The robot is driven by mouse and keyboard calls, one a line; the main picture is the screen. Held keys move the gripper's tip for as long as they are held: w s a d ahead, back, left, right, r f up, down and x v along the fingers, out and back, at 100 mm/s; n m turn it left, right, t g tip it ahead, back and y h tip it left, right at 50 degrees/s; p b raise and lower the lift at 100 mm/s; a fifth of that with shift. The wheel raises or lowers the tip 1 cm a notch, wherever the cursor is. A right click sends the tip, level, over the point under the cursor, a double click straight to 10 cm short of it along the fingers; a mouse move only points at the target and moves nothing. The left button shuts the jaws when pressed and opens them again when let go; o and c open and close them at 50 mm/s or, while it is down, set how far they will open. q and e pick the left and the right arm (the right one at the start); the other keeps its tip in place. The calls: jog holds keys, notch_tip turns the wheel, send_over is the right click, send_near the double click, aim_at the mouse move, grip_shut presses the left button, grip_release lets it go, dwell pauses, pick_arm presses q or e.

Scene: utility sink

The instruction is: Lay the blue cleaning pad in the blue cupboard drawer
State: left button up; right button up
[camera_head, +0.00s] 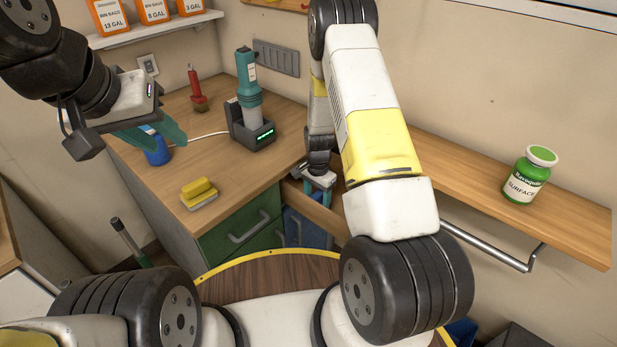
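My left gripper (160,131) has teal fingers and hangs above the left part of the wooden counter; its fingers look spread. A small blue object with a pale top (157,152) shows just below these fingers, partly hidden by them; I cannot tell whether it is the cleaning pad. No other blue pad is visible. The blue cupboard (308,228) shows right of the green drawers, mostly hidden by my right arm. My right gripper (322,190) points down at a wooden-edged part by the blue front; its fingertips are partly hidden, and I cannot tell whether they grip anything.
On the counter (225,170) are a yellow pad or sponge (199,192), a teal device in a dark dock (250,105) and a red tool (196,92). Green drawers (243,235) are below. A green-labelled jar (527,176) stands on the right shelf (460,165), above a metal rail (490,247).

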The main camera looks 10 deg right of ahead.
jog(key=o, duration=1.4)
jog(key=shift+f, duration=0.1)
